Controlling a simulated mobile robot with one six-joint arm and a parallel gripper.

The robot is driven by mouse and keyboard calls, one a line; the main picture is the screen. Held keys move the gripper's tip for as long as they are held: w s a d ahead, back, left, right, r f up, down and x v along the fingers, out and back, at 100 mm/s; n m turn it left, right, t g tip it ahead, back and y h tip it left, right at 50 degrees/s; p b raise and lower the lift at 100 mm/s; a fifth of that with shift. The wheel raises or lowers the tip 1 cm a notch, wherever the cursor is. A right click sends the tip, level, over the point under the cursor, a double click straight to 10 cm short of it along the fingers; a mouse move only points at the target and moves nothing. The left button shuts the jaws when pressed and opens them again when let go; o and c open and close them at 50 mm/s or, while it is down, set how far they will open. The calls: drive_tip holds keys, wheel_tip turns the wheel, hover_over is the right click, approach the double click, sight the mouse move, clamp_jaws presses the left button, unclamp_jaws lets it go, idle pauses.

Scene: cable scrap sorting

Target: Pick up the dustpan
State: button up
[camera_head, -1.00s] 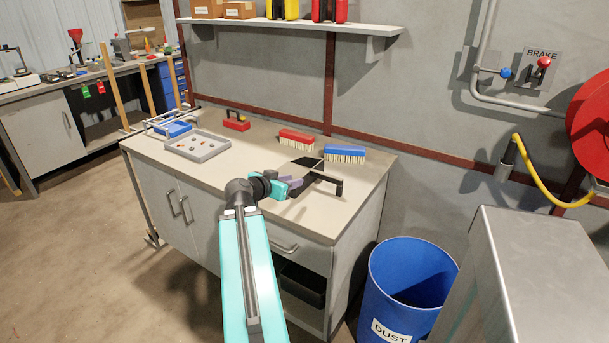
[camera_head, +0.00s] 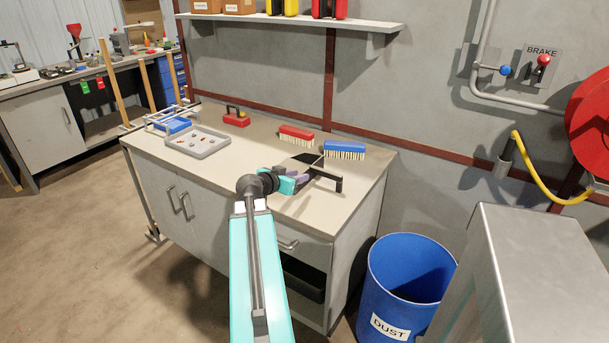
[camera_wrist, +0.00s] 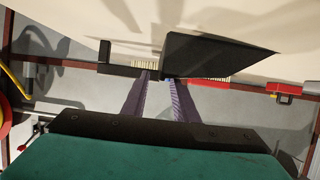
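The black dustpan (camera_head: 303,158) lies on the workbench near its right end, its handle (camera_head: 328,183) towards the front right. In the wrist view the dustpan (camera_wrist: 212,55) is a black wedge, with a dark bar running left from it. My gripper (camera_head: 306,177) is low over the bench beside the handle. In the wrist view its purple fingers (camera_wrist: 161,76) stand apart with a gap between them, and their tips reach the dark bar near the pan. Whether they touch it I cannot tell.
A red brush (camera_head: 296,134) and a blue brush (camera_head: 344,149) stand behind the dustpan. A grey tray (camera_head: 210,154) of small parts and a red box (camera_head: 236,119) are further left. A blue dust bin (camera_head: 380,285) stands right of the workbench (camera_head: 215,183).

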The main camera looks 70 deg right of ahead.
sight(305, 172)
drive_tip(key=shift+p+x, duration=0.4)
drive_tip(key=shift+x, duration=1.6)
drive_tip(key=shift+w, duration=0.15)
clamp_jaws()
